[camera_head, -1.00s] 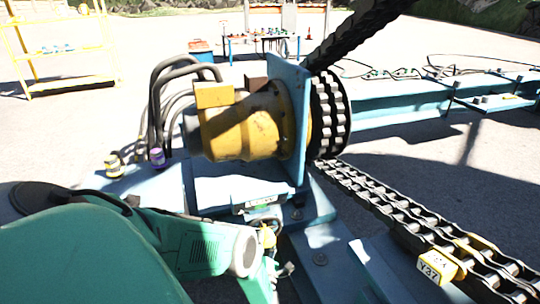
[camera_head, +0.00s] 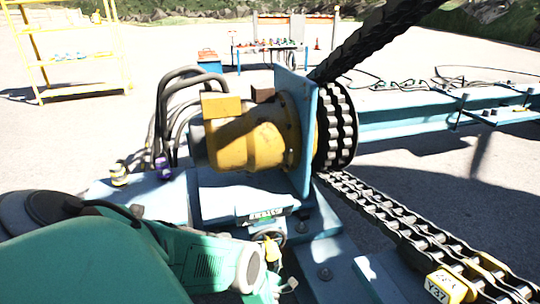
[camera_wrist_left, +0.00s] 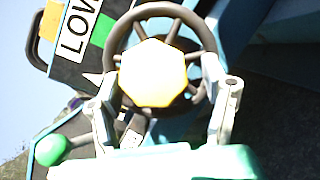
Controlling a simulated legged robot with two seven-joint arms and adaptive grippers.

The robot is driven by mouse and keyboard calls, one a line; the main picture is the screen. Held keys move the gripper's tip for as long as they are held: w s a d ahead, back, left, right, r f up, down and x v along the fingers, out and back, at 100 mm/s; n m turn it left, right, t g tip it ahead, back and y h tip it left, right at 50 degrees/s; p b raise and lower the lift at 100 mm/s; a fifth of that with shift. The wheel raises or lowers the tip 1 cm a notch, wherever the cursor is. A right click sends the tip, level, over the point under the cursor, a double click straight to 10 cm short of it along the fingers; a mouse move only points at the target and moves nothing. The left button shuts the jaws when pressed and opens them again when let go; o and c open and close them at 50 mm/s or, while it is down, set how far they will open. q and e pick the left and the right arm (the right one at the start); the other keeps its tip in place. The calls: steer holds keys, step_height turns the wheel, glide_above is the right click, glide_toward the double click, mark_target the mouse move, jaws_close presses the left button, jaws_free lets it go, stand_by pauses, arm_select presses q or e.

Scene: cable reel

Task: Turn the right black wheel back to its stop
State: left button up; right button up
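The black wheel (camera_wrist_left: 207,29) has a dark round rim with spokes and fills the upper middle of the left wrist view. In the head view only a bit of its dark rim (camera_head: 275,226) shows below the labelled box. A bright yellow-edged octagonal piece (camera_wrist_left: 156,73) covers the wheel's middle. My left gripper (camera_wrist_left: 165,82) has its two fingers well apart, one on each side of the octagonal piece, close to the wheel's lower rim. I cannot tell whether they touch it. In the head view my left gripper (camera_head: 279,272) is at the box's front. My right gripper is not in view.
A black plate lettered "LOW" (camera_wrist_left: 75,35) and a green ball knob (camera_wrist_left: 50,150) are left of the wheel. Behind stand a yellow motor (camera_head: 245,140), a blue plate (camera_head: 305,120) and a black sprocket (camera_head: 337,125). A heavy chain (camera_head: 400,225) runs to the lower right.

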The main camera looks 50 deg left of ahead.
arm_select(q)
steer(key=shift+d, duration=0.1)
steer(key=v, duration=1.2)
